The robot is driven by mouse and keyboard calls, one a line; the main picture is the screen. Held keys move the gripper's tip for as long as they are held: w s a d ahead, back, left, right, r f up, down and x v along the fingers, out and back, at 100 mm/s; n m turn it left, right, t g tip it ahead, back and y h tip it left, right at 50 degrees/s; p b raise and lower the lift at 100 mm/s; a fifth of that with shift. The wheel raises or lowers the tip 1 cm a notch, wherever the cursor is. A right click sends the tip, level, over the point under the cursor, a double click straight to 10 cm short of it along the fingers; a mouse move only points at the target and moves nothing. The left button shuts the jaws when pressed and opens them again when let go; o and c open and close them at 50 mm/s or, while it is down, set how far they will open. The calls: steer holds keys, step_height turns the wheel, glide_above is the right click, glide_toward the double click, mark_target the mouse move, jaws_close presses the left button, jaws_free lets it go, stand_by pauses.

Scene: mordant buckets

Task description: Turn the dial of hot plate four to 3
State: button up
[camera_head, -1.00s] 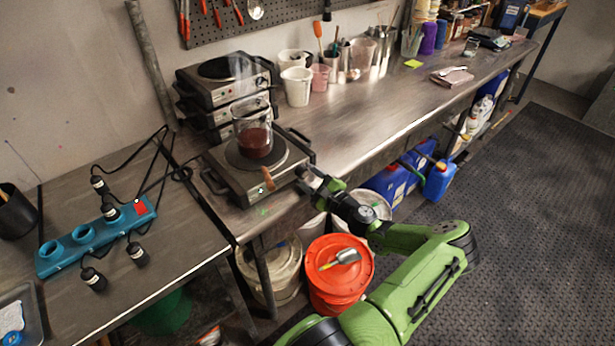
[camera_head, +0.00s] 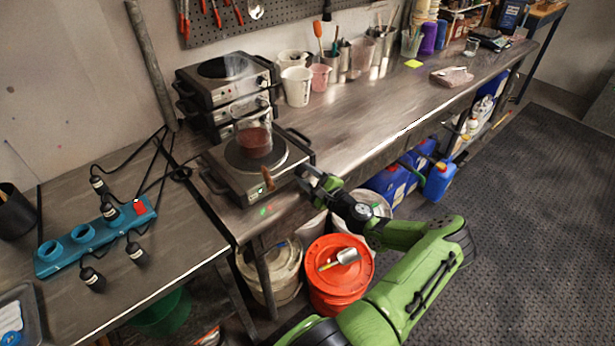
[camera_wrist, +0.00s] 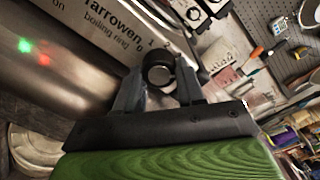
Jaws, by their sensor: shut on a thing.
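The front hot plate (camera_head: 225,182) stands on the metal bench and bears a glass beaker (camera_head: 254,143) with dark red contents. In the wrist view its steel face (camera_wrist: 100,30) shows printed lettering and the figures 0, 1 and 2 near its round black dial (camera_wrist: 158,70). My gripper (camera_wrist: 158,84) is shut on this dial, one finger on each side. The dial's pointer setting cannot be read. In the head view my gripper (camera_head: 318,184) is at the right end of the plate's front, and the dial is hidden there.
More hot plates (camera_head: 222,92) are stacked behind. A blue power strip (camera_head: 95,237) with cables lies at left. White jugs (camera_head: 297,86) stand on the bench. An orange-lidded bucket (camera_head: 340,265) is below the arm.

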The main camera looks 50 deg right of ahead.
steer(key=n+b, duration=0.1)
steer(key=n, duration=0.2)
steer(key=shift+f, duration=0.1)
steer(key=shift+n+b, duration=1.1)
steer(key=shift+n, duration=0.4)
steer(key=o, duration=0.8)
steer(key=shift+c, duration=0.2)
steer(key=shift+s, duration=0.1)
steer(key=v, duration=1.5)
steer(key=shift+s, duration=0.35)
steer(key=shift+w+a, duration=0.1)
